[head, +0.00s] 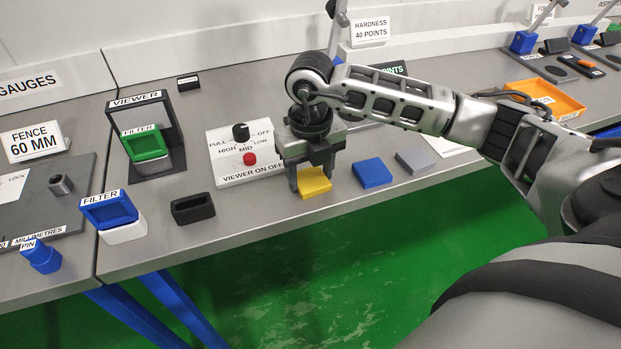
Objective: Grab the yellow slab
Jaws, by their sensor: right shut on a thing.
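The yellow slab (313,183) is near the front edge of the grey bench, in the middle of the head view. My right gripper (311,172) points down over it and is shut on it, with a finger at its left side. The gripper hides the slab's back part. I cannot tell whether the slab still touches the bench. A blue slab (371,173) and a grey slab (415,159) lie in a row to its right. My left gripper is not in view.
The viewer control panel (238,150) with a black knob and red button is just left of the gripper. A black open box (192,208), a blue filter (109,210) and the viewer (148,130) stand farther left. An orange tray (545,98) is at right.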

